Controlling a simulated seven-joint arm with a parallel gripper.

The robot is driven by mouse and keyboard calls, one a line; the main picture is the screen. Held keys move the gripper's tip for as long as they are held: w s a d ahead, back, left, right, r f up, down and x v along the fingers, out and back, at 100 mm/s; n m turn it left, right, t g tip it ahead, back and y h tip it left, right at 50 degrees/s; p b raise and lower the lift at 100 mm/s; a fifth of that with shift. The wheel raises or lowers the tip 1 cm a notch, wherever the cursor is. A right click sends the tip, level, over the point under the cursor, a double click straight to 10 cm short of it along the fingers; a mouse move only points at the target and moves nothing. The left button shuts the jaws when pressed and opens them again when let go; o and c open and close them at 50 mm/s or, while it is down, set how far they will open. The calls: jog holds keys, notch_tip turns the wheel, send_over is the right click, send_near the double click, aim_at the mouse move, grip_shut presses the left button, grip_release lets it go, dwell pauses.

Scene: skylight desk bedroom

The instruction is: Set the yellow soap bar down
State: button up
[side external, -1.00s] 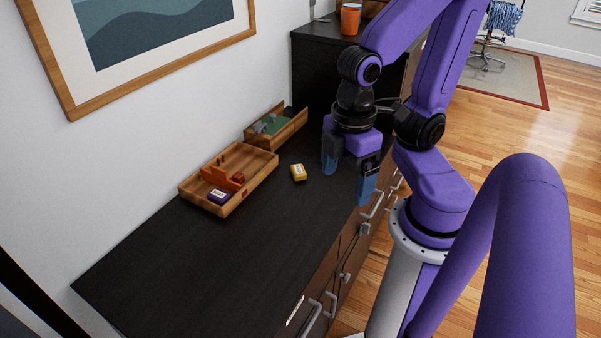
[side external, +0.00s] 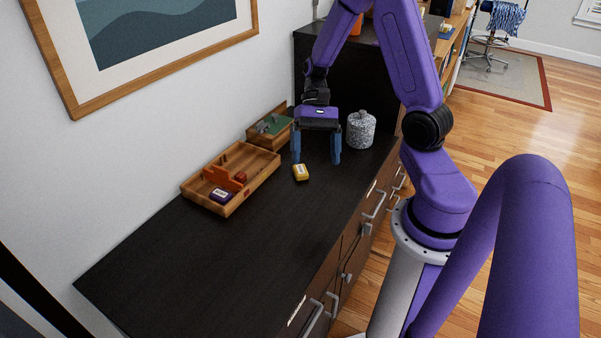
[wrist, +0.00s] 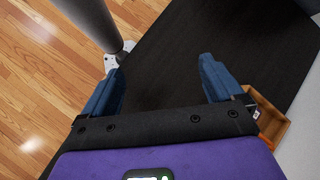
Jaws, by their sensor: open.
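The yellow soap bar (side external: 301,172) lies on the dark dresser top (side external: 240,248), to the right of the wooden trays, with a pale label on its upper face. My gripper (side external: 317,160) is open and empty, its two blue fingers pointing down just behind the soap bar. In the wrist view the open fingers (wrist: 160,80) have bare dark surface between them, and the soap bar does not show there.
A wooden tray (side external: 262,174) holds a purple bar (side external: 221,195) and orange pieces. A smaller wooden box (side external: 259,138) with a green item stands behind it. A speckled lidded jar (side external: 361,130) stands right of my gripper. The front dresser top is clear.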

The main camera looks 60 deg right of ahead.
jog(key=w+d+f+m+t+y, duration=0.1)
jog(key=d+f+m+t+y, duration=0.15)
jog(key=d+m, duration=0.3)
jog(key=w+d+f+m+t+y, duration=0.1)
jog(key=d+f+m+t+y, duration=0.1)
jog(key=d+m+t, duration=0.4)
jog(key=m+t+h, duration=0.2)
jog(key=m+t, duration=0.3)
jog(key=m, duration=0.3)
send_near(303, 169)
jog(key=a, duration=0.1)
jog(key=w+a, duration=0.1)
jog(key=w, duration=0.1)
jog(key=shift+a+f+n, duration=0.25)
jog(key=shift+a+f, duration=0.05)
jog(key=shift+a, duration=0.1)
jog(key=shift+d+f+x, duration=0.1)
jog(key=shift+x, duration=0.8)
jog(key=shift+d+f+x, duration=0.1)
jog(key=shift+f+x, duration=0.05)
jog(key=shift+x, duration=0.75)
jog(key=shift+d+f+x, duration=0.1)
jog(key=shift+d+x, duration=0.05)
jog(key=shift+x, duration=0.75)
jog(key=shift+w, duration=0.1)
jog(key=c, duration=1.2)
jog(key=shift+c, duration=0.2)
